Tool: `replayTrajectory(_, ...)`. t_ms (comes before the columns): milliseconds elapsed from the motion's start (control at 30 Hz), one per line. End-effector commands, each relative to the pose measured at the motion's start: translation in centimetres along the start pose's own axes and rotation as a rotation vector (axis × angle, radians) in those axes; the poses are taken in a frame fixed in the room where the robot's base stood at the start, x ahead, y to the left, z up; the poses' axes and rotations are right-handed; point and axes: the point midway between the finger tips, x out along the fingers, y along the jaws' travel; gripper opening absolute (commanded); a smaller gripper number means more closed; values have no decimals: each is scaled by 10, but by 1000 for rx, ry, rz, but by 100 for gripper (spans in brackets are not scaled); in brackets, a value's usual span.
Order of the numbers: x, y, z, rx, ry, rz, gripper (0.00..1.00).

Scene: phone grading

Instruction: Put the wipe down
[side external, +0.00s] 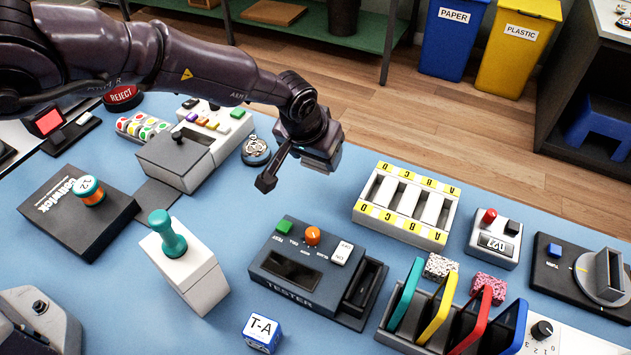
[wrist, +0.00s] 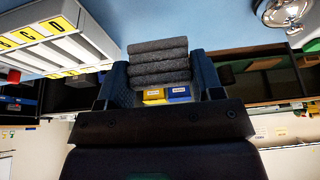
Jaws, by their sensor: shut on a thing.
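The wipe (wrist: 158,62) shows in the wrist view as a dark grey, ribbed, folded piece between the two fingers. My gripper (wrist: 160,84) is shut on it. In the side external view my gripper (side external: 268,182) hangs above the blue mat, between the round bell (side external: 256,152) and the slotted A-B-C-D rack (side external: 405,205), apart from both. The wipe cannot be told apart from the dark fingers in that view.
The tester (side external: 318,270) stands in front of my gripper, with a white block with a teal knob (side external: 178,250) to its left. Coloured upright panels (side external: 437,305) stand at the front right. Blue mat (side external: 325,205) is clear below my gripper.

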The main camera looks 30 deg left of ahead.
Motion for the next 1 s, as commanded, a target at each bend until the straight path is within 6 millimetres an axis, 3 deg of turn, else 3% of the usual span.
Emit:
replayTrajectory(100, 20, -1, 8, -1, -1, -1, 39)
replayTrajectory(333, 36, -1, 15, -2, 0, -1, 39)
replayTrajectory(500, 59, -2, 24, -3, -1, -1, 39)
replayTrajectory(900, 65, -1, 26, -3, 1, 0, 39)
replayTrajectory(933, 65, -1, 26, -3, 2, 0, 67)
replayTrajectory(1000, 64, -1, 26, -3, 2, 0, 83)
